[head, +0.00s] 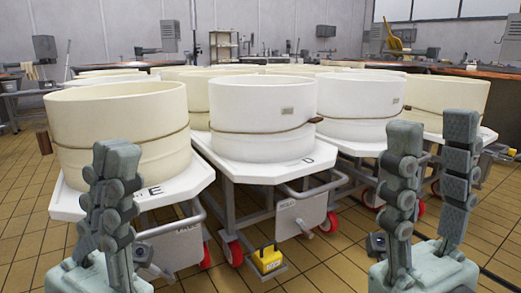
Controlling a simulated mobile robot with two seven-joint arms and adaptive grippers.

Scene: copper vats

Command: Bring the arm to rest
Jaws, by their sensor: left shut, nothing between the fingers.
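My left gripper (117,152) stands upright at the lower left of the head view. Its fingers are together with nothing visible between them. It is in front of the cream tub marked E (112,115) and covers part of that tub's white cart top. My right gripper (428,135) points up at the lower right. Its two fingers are wide apart and the space between them is empty. Whether either gripper touches a cart cannot be told from this view.
A white tub marked D (262,110) stands on a wheeled cart (290,172) in the middle. Several more tubs on carts fill the space behind. A yellow pedal (268,258) sits low by the red wheels. Tiled floor (325,268) shows clear in front.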

